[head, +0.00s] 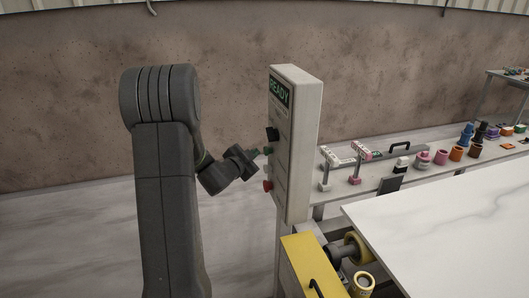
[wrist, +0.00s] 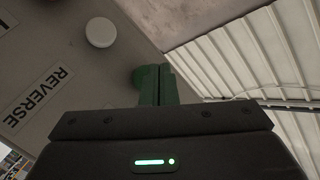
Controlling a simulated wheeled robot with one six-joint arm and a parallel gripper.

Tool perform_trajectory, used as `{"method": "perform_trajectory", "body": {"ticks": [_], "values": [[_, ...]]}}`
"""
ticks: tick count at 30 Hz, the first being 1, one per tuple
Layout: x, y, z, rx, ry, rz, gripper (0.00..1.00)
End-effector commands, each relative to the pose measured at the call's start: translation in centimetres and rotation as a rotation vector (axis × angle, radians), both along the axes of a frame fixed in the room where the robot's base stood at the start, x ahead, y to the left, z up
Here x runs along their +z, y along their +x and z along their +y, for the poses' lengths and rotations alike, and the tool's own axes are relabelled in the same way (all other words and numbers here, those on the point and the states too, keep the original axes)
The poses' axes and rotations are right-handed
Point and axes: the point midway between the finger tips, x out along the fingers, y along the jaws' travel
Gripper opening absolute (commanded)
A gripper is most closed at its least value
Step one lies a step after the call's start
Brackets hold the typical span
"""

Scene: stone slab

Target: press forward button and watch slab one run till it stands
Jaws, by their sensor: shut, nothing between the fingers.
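The control box (head: 305,140) stands upright in the middle of the head view, its lit display (head: 279,91) reading READY. My gripper (head: 256,152) is shut and empty, its tips at a green button (head: 267,150) on the box's left face. In the wrist view the shut green fingers (wrist: 158,84) partly cover that round green button (wrist: 138,76). I cannot tell whether they touch it. A white button (wrist: 100,32) and a REVERSE label (wrist: 38,97) sit to the left there. The FORWARD label is not readable. A white veined slab (head: 450,225) lies flat at the lower right.
A red button (head: 267,185) and a black switch (head: 272,134) are on the same box face. A yellow housing (head: 312,267) with rollers stands below the box. A bench (head: 400,165) with tools and coloured pieces runs behind the slab. The floor at left is clear.

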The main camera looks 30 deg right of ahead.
Motion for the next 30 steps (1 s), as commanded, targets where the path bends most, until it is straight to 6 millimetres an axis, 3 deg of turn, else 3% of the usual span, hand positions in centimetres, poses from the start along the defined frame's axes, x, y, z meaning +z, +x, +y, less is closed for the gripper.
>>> {"method": "perform_trajectory", "body": {"ticks": [30], "values": [[-0.01,-0.2,-0.8,0.0,0.0,0.0,0.0]]}}
